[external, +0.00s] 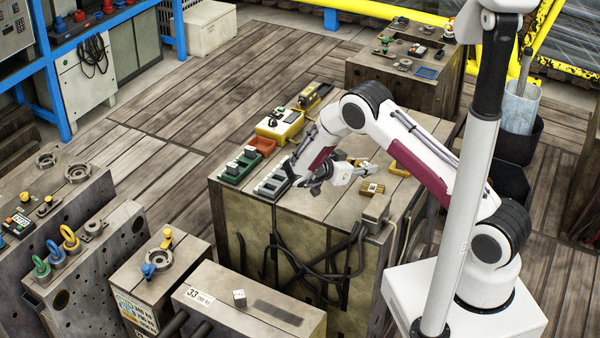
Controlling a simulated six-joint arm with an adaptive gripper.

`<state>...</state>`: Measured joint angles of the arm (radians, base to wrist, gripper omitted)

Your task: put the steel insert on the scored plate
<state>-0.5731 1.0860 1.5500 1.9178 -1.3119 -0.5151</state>
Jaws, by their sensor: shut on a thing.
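My gripper (291,172) is at the left part of the big block's top. It is small and dark in the external view, and its fingers are hard to make out. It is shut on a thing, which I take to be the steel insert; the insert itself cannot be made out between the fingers. A grey plate with slot-like lines (270,186) lies right by the gripper, at the block's front left edge; it looks like the scored plate. I cannot tell whether the held thing touches it.
A green tray (240,166), an orange tray (262,146) and a yellow case (281,124) stand close left of and behind the gripper. Black hoses (320,262) hang down the block's front.

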